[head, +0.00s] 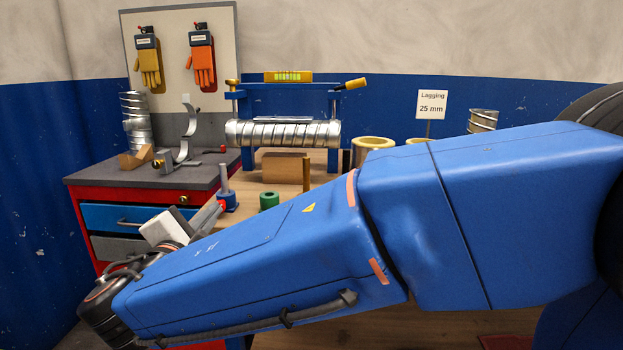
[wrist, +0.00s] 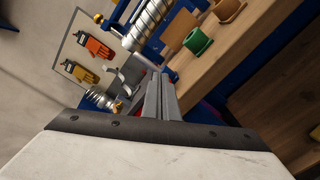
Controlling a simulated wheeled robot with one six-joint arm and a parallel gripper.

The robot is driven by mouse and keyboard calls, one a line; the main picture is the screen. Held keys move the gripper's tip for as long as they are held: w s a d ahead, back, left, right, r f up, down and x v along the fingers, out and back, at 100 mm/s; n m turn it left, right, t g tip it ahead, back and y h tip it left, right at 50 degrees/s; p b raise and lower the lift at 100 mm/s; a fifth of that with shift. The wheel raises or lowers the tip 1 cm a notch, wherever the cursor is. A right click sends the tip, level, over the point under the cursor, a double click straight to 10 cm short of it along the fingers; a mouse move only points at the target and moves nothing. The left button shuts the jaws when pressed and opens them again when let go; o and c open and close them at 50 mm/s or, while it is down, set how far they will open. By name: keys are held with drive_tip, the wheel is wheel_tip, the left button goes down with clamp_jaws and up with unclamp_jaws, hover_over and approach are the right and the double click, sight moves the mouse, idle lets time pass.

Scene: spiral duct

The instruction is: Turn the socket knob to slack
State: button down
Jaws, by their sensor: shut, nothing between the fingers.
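A small blue socket (head: 229,203) with a grey upright post stands on the wooden bench in the head view. A red knob (head: 222,206) shows at its front left side. My gripper (head: 213,211) is shut and empty, its grey fingers pointing up and right with the tips at or very near the red knob. I cannot tell whether they touch. The fingers hide most of the socket there. I cannot read the knob's setting.
A blue rack with a spiral duct (head: 283,133) stands behind the socket. A green ring (head: 269,201) and a cardboard-brown block (head: 284,167) sit to its right. A red cabinet with a grey top (head: 120,174) stands left. My blue arm hides much of the bench front.

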drive_tip(key=shift+s, duration=0.1)
drive_tip(key=shift+w+d+f, duration=0.2)
drive_tip(key=shift+w+f, duration=0.15)
drive_tip(key=shift+w, duration=0.65)
drive_tip(key=shift+w+d+f, duration=0.2)
drive_tip(key=shift+w+f, duration=0.15)
drive_tip(key=shift+w, duration=0.65)
drive_tip(key=shift+w+d+f, duration=0.2)
drive_tip(key=shift+w+f, duration=0.15)
drive_tip(key=shift+w, duration=0.65)
drive_tip(key=shift+a, duration=0.1)
